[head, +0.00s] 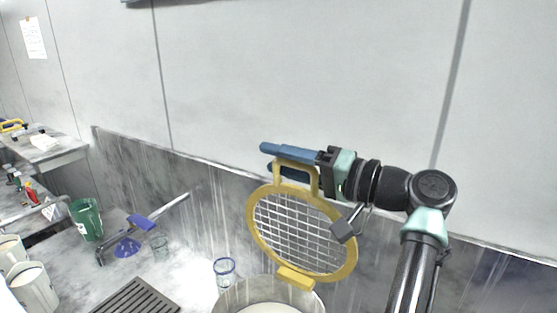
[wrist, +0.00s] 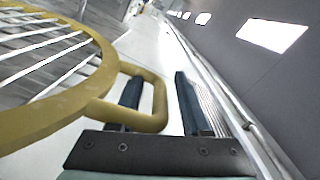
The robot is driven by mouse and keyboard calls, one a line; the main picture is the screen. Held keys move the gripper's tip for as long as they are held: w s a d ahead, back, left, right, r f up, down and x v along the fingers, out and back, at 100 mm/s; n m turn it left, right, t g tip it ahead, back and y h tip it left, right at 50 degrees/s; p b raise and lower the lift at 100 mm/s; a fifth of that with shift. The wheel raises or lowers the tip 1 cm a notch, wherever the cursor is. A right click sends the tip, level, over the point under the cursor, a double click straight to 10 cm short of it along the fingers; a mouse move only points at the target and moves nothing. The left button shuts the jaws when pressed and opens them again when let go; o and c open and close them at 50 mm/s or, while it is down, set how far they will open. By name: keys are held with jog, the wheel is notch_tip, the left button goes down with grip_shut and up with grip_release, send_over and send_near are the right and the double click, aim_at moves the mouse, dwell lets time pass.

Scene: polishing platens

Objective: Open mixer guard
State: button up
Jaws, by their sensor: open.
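The mixer guard (head: 252,228) is a round yellow frame with a wire mesh. In the head view it stands raised, steeply tilted, above a pale bowl (head: 222,303), with a yellow block (head: 295,278) at its lower edge by the bowl's rim. Its yellow loop handle (head: 313,172) is at the top. My gripper (head: 268,158) is open at the handle, with blue fingers. In the wrist view, the outer bar of the handle (wrist: 160,100) lies between the open fingers of my gripper (wrist: 158,77), one finger passing through the loop. The guard's ring (wrist: 98,92) fills the left side there.
A grey wall stands close behind the guard and gripper. A glass beaker (head: 224,268) stands left of the bowl, with a slatted grey tray (head: 137,298) further left. A green cup (head: 87,218), a blue tool (head: 128,246) and white containers (head: 35,285) are on the bench.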

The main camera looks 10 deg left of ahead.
jog(key=b+v, duration=0.5)
jog(key=v, duration=0.7)
jog(key=shift+d+b, duration=0.3)
jog(key=shift+d, duration=0.05)
jog(key=shift+s+r, duration=0.1)
